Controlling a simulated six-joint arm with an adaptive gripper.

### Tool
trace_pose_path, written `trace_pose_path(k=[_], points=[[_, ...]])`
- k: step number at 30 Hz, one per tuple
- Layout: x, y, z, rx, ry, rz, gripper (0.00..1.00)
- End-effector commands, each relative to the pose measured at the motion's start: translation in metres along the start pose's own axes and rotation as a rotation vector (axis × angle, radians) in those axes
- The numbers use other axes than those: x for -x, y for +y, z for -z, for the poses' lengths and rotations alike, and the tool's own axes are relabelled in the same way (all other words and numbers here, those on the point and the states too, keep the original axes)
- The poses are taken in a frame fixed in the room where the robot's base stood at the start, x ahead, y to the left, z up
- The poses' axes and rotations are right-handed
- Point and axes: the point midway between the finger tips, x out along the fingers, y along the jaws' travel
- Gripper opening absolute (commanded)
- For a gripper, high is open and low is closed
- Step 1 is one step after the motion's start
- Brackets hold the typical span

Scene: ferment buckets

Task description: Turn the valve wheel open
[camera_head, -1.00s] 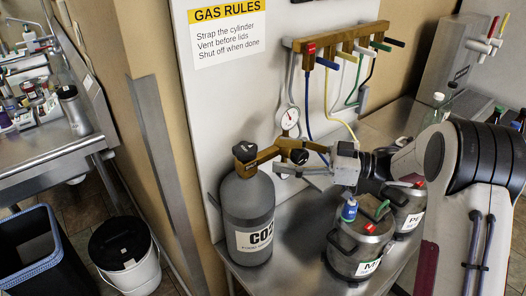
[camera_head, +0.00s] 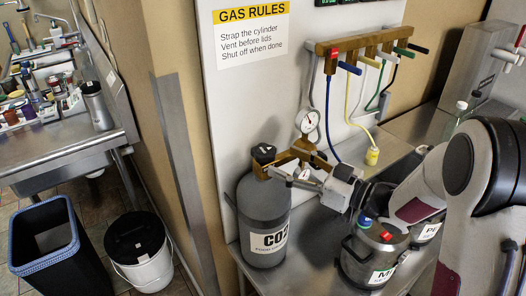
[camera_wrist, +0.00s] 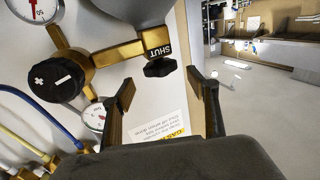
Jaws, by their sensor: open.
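The grey CO2 cylinder (camera_head: 263,220) stands upright against the white board. Its black valve wheel (camera_head: 263,152) is on top, on the brass valve. In the wrist view the wheel (camera_wrist: 160,67) sits at the end of a brass stem marked SHUT. My gripper (camera_head: 284,171) is beside the brass valve, below and right of the wheel in the head view. Its fingers (camera_wrist: 160,77) are spread and empty; the wheel appears between their tips, with no visible contact. The regulator's black plus-minus knob (camera_wrist: 55,80) is left of the fingers. My gripper partly hides the brass regulator in the head view.
A pressure gauge (camera_head: 308,121) stands close above my gripper. Hoses hang from the brass manifold (camera_head: 365,52). A metal keg (camera_head: 370,262) stands under my wrist, another behind it. A white bucket (camera_head: 138,255) and black bin (camera_head: 45,245) are on the floor.

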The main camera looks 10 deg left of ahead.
Motion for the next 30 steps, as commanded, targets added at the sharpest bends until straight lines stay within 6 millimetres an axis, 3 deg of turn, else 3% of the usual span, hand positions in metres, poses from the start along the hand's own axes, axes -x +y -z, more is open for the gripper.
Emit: trace_pose_path(k=[11, 30], points=[[-0.007, 0.000, 0.000, 0.000, 0.000, 0.002, 0.59], [-0.070, -0.001, 0.000, -0.001, 0.000, 0.003, 0.59]])
